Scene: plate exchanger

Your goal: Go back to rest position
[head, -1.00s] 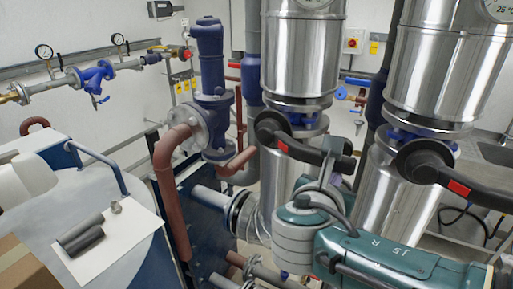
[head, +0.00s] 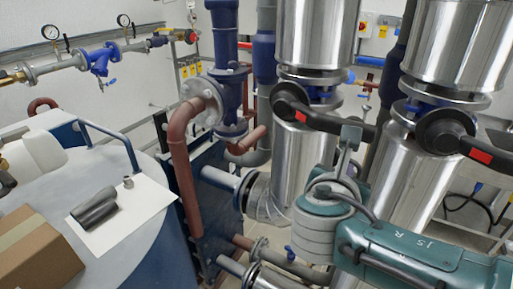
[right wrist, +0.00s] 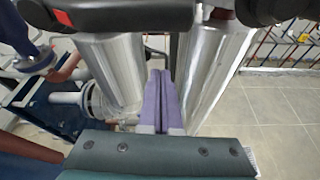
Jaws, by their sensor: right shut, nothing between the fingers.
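My right arm (head: 415,250), teal and grey, comes in from the lower right of the head view. It stands in front of the silver columns and below the black valve levers. In the right wrist view my right gripper (right wrist: 162,76) shows as two purple fingers pressed together with nothing between them. They point at the gap between two silver columns (right wrist: 118,70). I cannot tell if they touch anything. In the head view the fingertips cannot be made out. My left arm and gripper are not in view.
Black levers with red labels (head: 318,118) (head: 480,155) reach over the arm. A plate exchanger (head: 215,210) with a red-brown pipe (head: 182,170) stands to its left. A drum top at left bears a cardboard box (head: 35,255), white sheet (head: 145,205) and dark cylinder (head: 95,208). Tiled floor (right wrist: 280,120) is clear.

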